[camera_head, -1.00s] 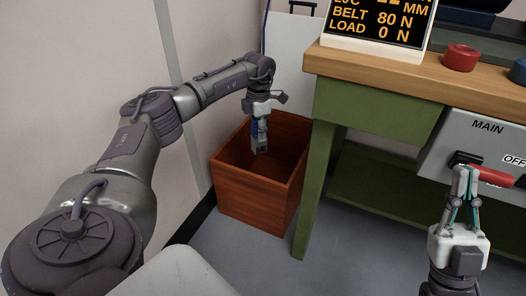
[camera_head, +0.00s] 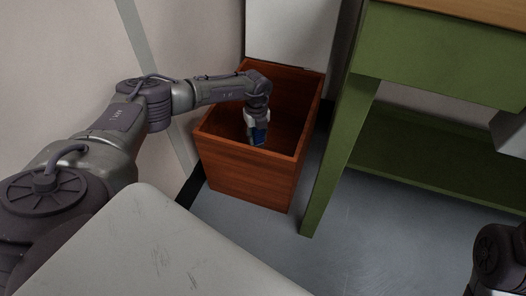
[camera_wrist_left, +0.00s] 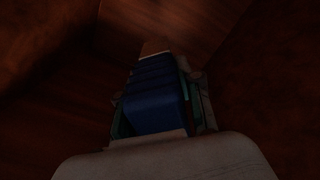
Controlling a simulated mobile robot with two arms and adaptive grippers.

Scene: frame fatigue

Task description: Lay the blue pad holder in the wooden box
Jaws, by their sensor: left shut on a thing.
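The wooden box (camera_head: 245,172) is an open reddish-brown crate on the floor, left of the green bench. My left gripper (camera_head: 257,134) reaches down inside its opening. It is shut on the blue pad holder (camera_head: 258,138), which hangs below the fingers within the box walls. In the left wrist view the blue pad holder (camera_wrist_left: 157,95) shows as a ribbed blue block between the fingers, with dark brown box walls around it. Whether it touches the box floor cannot be told. The right gripper is out of view; only part of my right arm shows at lower right.
The green bench (camera_head: 440,50) with its leg and lower shelf (camera_head: 430,155) stands just right of the box. A white panel (camera_head: 292,32) stands behind the box, and a wall is at left. Grey floor (camera_head: 375,215) is free in front.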

